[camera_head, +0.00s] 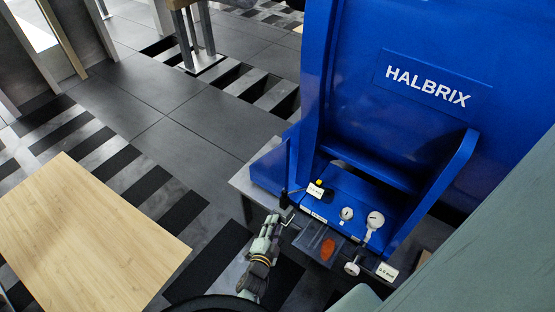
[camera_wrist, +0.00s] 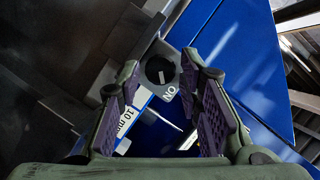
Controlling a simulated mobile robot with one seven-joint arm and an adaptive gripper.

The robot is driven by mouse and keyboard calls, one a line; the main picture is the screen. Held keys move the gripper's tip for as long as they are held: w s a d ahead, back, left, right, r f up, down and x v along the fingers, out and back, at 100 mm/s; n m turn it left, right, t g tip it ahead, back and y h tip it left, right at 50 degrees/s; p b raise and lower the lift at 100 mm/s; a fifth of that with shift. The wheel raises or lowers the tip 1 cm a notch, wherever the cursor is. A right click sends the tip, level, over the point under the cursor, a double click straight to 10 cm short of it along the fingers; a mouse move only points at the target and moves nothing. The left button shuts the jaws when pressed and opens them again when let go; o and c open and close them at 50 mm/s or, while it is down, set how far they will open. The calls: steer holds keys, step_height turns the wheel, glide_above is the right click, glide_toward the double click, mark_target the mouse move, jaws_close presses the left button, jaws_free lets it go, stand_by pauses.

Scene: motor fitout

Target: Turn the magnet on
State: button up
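In the wrist view a black round knob (camera_wrist: 160,70) with a pale mark sits on a grey block face, with the letters "ON" beside it, seen upside down. I take this as the magnet's switch. My gripper (camera_wrist: 160,82) is open, its purple-padded fingers on either side of the view with the knob between and beyond their tips. I cannot tell whether they touch anything. A white label reading "10 mm" (camera_wrist: 126,122) shows near the left finger. In the head view my gripper (camera_head: 274,222) is at the left front edge of the blue HALBRIX machine (camera_head: 395,150); the knob cannot be made out there.
Small round white parts (camera_head: 375,220) and a dark plate with an orange patch (camera_head: 327,249) are right of my gripper. A white label (camera_head: 387,271) stands at the right front. A wooden tabletop (camera_head: 85,240) lies left; open floor (camera_head: 150,100) is behind it.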

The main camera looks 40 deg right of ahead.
steer(key=shift+d, duration=0.1)
steer(key=shift+c, duration=0.4)
jaws_close()
